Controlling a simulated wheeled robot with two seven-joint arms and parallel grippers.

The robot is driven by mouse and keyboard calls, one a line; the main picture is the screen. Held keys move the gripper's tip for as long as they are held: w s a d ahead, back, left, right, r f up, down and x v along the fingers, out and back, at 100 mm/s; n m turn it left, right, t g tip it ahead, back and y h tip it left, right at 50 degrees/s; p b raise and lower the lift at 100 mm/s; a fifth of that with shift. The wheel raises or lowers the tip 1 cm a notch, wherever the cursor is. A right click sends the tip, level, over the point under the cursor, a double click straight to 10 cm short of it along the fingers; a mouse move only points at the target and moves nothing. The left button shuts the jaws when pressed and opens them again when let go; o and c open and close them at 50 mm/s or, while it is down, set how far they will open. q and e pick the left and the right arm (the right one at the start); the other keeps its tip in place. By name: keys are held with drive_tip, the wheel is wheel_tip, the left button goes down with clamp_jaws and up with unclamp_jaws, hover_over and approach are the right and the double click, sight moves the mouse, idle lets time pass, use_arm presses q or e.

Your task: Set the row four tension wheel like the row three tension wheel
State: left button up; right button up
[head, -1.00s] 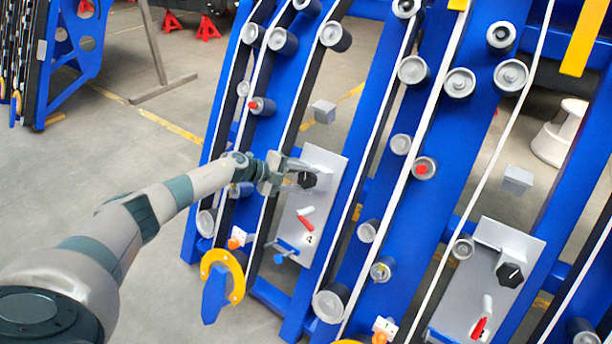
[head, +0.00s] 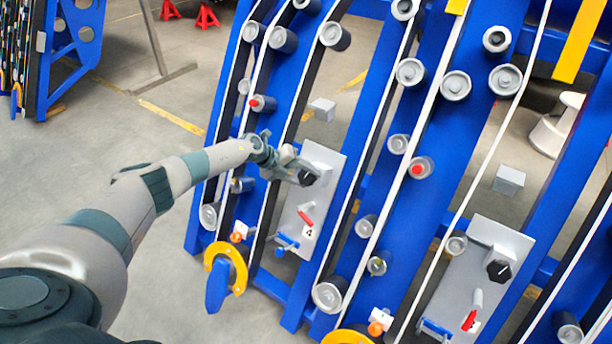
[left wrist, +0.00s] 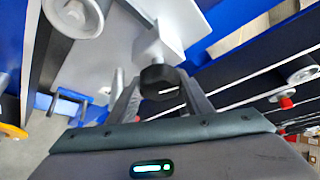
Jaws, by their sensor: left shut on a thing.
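The row four tension wheel (head: 308,177) is a black knob on the grey plate marked 4 (head: 320,200). My left gripper (head: 303,175) is shut on it, and its fingers partly cover it in the head view. In the left wrist view the black knob (left wrist: 160,82) sits between the two fingers, with a short white mark on its face. The row three tension wheel (head: 498,269) is a similar black knob on the grey plate at the right (head: 475,265). It stands free, with a small pale mark on its face. My right gripper is out of view.
A red-tipped lever (head: 305,216) and a blue clamp (head: 286,243) sit below the row four knob. Another red lever (head: 470,318) is below the row three knob. Blue frame beams, belts and rollers surround both plates. The floor at left is open.

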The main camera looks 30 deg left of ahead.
use_arm(q)
drive_tip(key=shift+s+d+f, duration=0.1)
drive_tip(key=shift+f, duration=0.05)
drive_tip(key=o, duration=1.1)
drive_tip(key=shift+c, duration=0.2)
drive_tip(key=shift+s+a+r, duration=0.2)
drive_tip(key=shift+a+r, duration=0.2)
drive_tip(key=shift+r, duration=0.05)
drive_tip(key=v, duration=1.6)
drive_tip(key=shift+b, duration=0.35)
